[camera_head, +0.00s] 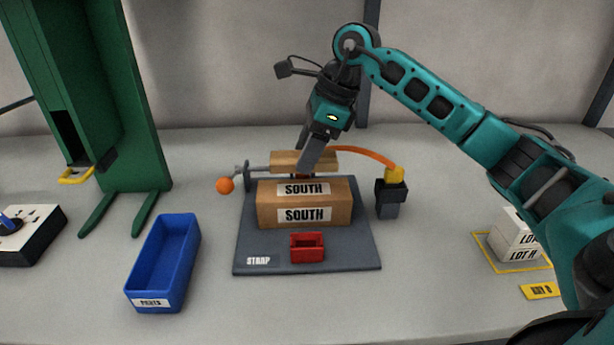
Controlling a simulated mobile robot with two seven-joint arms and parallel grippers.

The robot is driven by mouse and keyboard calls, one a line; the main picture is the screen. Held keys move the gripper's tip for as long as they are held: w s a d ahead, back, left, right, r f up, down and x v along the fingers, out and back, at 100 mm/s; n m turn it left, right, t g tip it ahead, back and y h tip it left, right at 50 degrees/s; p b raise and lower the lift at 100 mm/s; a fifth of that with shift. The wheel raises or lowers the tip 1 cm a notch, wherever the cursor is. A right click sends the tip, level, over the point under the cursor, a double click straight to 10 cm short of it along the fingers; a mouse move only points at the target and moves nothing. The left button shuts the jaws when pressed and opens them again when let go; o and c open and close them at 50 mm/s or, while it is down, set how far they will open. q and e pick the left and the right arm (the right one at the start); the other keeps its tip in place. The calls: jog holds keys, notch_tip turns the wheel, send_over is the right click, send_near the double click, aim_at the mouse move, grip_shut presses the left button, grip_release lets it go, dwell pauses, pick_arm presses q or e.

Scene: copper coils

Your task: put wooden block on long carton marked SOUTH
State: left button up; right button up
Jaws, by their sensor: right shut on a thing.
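A long brown carton (268,212) marked SOUTH on its top and front lies on the grey mat marked STRAP (350,256). The pale wooden block (284,158) appears just behind and above the carton's far edge. My right gripper (306,164) reaches down from above, its fingers at the middle of the block, and is shut on it. The fingers hide part of the block. I cannot tell whether the block touches anything beneath it. My left gripper is not in view.
An orange strap (362,154) arcs behind the block to a dark post with a yellow top (395,174). A rod with an orange ball (226,185) stands left. A red bin (307,254) sits in front.

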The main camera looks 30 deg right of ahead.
aim_at(307, 189)
jog(key=shift+f, duration=2.6)
jog(key=shift+f+b, duration=0.2)
jog(key=shift+b, duration=0.2)
jog(key=o, duration=1)
jog(key=shift+r, duration=0.1)
jog(key=shift+o, duration=0.2)
jog(key=shift+r+p, duration=0.2)
jog(key=shift+p, duration=0.1)
jog(key=v, duration=1.2)
jog(key=shift+a+p, duration=0.1)
jog(key=shift+p, duration=0.3)
jog(key=shift+f, duration=0.1)
